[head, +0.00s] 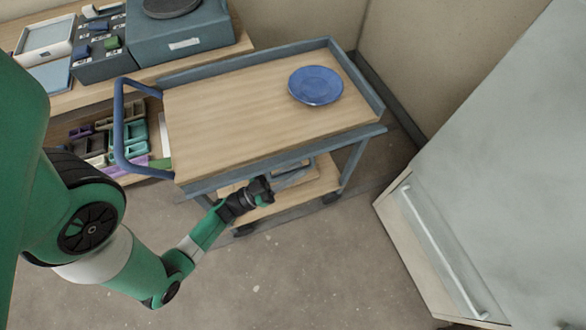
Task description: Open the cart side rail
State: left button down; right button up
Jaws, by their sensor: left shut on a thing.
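The cart (240,110) has a wooden top with raised blue-grey rails along its far side and right end. Along its near side, the side rail (330,146) lies low, at about the level of the top, not standing up like the others. My right gripper is not in view.
A blue plate (316,86) lies on the cart top near the right end. A blue push handle (119,125) is at its left end. A workbench with bins (98,50) is at the back left. A pale cabinet with a long handle (440,245) stands right. The near floor is clear.

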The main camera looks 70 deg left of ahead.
pick_arm(q)
jog(key=m+h, duration=0.1)
jog(key=f+m+h, duration=0.1)
jog(key=m, duration=0.3)
jog(key=shift+a+f+h+b, duration=0.15)
jog(key=shift+f+h+b, duration=0.1)
jog(key=shift+h+b, duration=0.15)
jog(key=shift+a+f+m+g+h+b, duration=0.2)
jog(key=shift+m+h, duration=0.25)
jog(key=shift+m, duration=0.65)
jog(key=shift+f+m+g+h+b, duration=0.1)
jog(key=shift+f+m+g+h, duration=0.25)
jog(key=shift+m, duration=0.75)
jog(key=shift+r+h, duration=0.1)
jog(key=shift+h, duration=0.2)
jog(key=c, duration=1.1)
grip_release()
